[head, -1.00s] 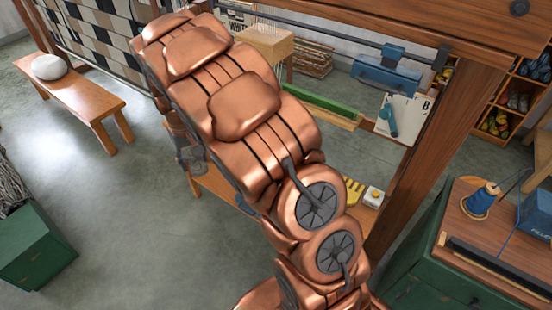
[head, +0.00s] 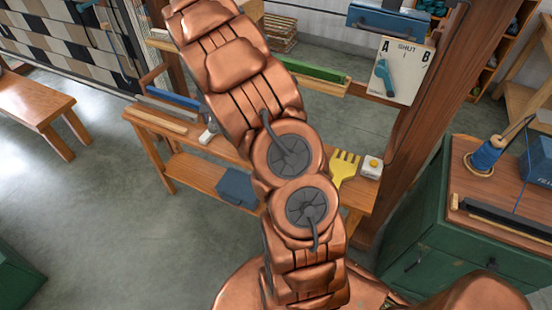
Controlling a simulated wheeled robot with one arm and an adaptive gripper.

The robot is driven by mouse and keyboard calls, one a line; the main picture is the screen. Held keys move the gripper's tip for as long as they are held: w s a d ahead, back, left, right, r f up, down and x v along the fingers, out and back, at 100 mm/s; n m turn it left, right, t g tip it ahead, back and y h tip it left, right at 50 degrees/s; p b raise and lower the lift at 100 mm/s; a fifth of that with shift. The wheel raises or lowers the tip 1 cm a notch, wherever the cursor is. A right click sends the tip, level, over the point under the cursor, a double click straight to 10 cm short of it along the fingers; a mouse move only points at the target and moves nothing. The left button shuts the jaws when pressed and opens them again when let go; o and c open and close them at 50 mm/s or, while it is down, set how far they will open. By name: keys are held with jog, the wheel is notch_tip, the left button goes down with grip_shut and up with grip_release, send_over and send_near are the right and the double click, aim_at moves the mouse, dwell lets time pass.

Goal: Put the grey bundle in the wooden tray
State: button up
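I cannot make out a grey bundle or a wooden tray in the head view. My copper arm crosses the middle of the picture and runs out of its top edge. My gripper is not in view. My arm hides part of the wooden bench behind it.
A wooden bench (head: 197,151) with a yellow comb (head: 344,168) and a small white box (head: 372,167) stands behind my arm. A green cabinet (head: 425,235) with a blue spool (head: 486,156) is at right. Another bench (head: 30,98) is at left.

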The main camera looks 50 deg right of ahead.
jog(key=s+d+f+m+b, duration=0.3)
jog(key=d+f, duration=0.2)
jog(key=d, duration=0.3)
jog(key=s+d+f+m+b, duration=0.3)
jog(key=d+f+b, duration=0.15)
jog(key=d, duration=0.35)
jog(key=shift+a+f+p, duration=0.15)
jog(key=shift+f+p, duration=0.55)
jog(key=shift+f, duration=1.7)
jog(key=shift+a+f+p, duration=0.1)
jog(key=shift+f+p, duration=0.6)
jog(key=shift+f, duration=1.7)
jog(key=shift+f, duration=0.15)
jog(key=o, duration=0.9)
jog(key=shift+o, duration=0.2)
